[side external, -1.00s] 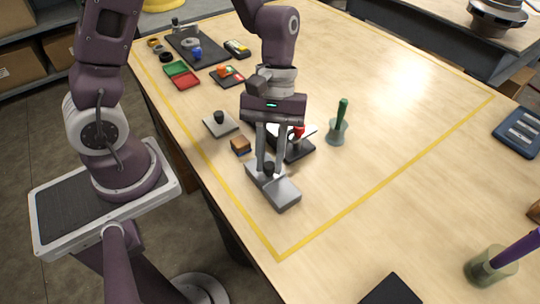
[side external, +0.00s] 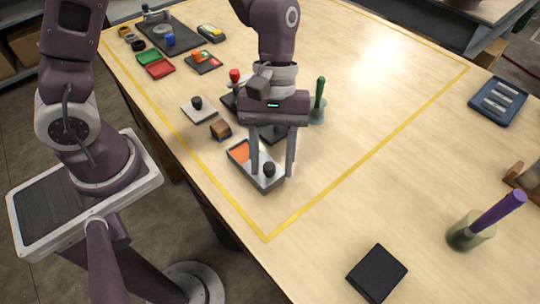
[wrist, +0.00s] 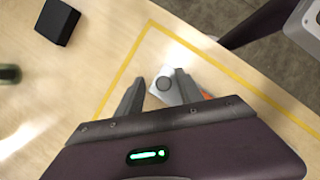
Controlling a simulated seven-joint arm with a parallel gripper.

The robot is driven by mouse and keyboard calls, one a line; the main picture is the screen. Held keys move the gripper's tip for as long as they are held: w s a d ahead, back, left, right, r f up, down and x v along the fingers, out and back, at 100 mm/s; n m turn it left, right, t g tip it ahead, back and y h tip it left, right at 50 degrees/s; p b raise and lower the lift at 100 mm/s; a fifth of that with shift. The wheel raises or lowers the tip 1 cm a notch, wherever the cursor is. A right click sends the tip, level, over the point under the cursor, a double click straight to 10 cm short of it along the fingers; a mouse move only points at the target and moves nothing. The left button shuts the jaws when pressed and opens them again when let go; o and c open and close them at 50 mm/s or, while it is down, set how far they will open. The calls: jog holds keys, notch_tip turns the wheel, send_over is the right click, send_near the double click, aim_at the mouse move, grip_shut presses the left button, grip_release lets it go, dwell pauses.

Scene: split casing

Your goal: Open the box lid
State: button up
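The grey box (side external: 262,187) stands near the yellow-line corner on the table. The far-left end is uncovered and shows an orange inside (side external: 239,152). My gripper (side external: 273,174) points down over the lid, its two fingers apart on either side of the knob without visible contact.
A small brown block (side external: 221,130), a pale plate with a black knob (side external: 199,108) and a green-handled tool in a holder (side external: 318,100) stand behind the box. A black block (side external: 377,273) lies near the front edge.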

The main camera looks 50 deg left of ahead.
jog(key=v, duration=0.7)
jog(key=shift+a, duration=0.1)
jog(key=s+a+r+m+t+y, duration=0.3)
jog(key=s+a+r+m+t, duration=0.5)
jog(key=s+a+r, duration=0.3)
jog(key=shift+s+a+m+t, duration=0.15)
jog(key=shift+a+m+t, duration=0.05)
jog(key=shift+m+t, duration=0.25)
